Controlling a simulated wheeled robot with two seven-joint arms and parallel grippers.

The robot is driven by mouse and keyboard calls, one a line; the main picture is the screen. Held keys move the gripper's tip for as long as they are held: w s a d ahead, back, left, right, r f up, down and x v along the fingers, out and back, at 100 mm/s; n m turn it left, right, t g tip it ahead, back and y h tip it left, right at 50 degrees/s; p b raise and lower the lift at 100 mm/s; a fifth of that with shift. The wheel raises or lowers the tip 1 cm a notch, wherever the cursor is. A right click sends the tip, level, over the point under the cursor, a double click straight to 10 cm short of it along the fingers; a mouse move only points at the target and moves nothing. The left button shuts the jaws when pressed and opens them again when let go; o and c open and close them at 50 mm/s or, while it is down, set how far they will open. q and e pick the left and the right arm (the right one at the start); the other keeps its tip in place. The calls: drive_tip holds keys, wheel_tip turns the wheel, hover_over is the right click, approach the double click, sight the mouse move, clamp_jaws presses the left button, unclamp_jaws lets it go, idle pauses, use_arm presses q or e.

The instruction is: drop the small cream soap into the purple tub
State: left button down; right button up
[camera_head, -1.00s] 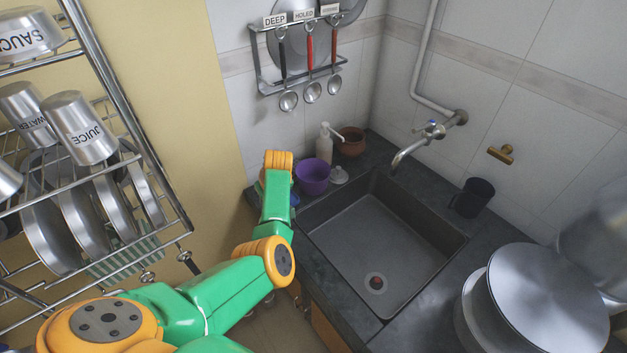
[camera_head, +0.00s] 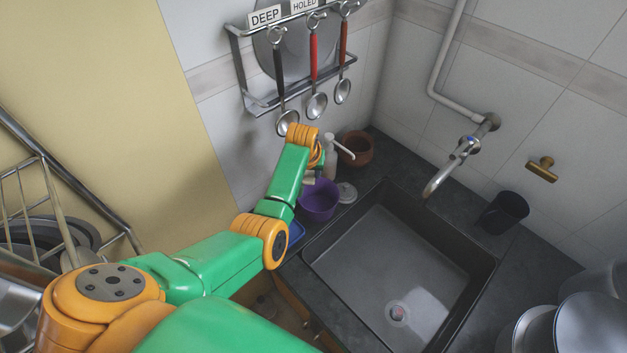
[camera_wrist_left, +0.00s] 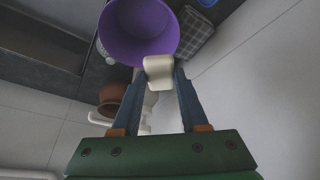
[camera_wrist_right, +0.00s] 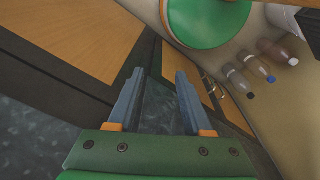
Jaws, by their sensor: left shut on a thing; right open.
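The purple tub (camera_head: 319,203) stands on the dark counter left of the sink. In the left wrist view the tub (camera_wrist_left: 118,40) opens toward the camera and looks empty where I can see inside. My left gripper (camera_wrist_left: 160,78) is shut on the small cream soap (camera_wrist_left: 158,71), which shows at the tub's near rim in that view; I cannot tell its exact height above it. In the head view the left gripper (camera_head: 318,172) is just above the tub, partly hidden by my wrist. My right gripper (camera_wrist_right: 160,82) is open and empty, low beside wooden cabinet fronts.
A soap dispenser (camera_head: 331,157) and a brown pot (camera_head: 356,149) stand behind the tub. The sink (camera_head: 400,265) is to the right. Ladles (camera_head: 316,104) hang above on a rack.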

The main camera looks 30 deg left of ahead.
use_arm(q)
drive_tip(key=shift+w+d, duration=0.15)
drive_tip(key=shift+d+r, duration=0.1)
drive_tip(key=shift+d, duration=0.1)
drive_tip(key=shift+s+d+f, duration=0.5)
drive_tip(key=shift+s+f, duration=0.15)
drive_tip(key=shift+f, duration=0.15)
drive_tip(key=b+x, duration=0.1)
drive_tip(key=b, duration=0.1)
drive_tip(key=b+x, duration=0.2)
drive_tip(key=shift+s+f, duration=0.3)
drive_tip(key=shift+f, duration=0.15)
drive_tip(key=shift+c, duration=1.7)
unclamp_jaws()
drive_tip(key=shift+s+d+r, duration=0.1)
drive_tip(key=shift+s, duration=0.05)
use_arm(e)
drive_tip(key=f, duration=0.3)
drive_tip(key=d+f, duration=0.1)
drive_tip(key=shift+s+f, duration=0.2)
drive_tip(key=shift+s, duration=0.2)
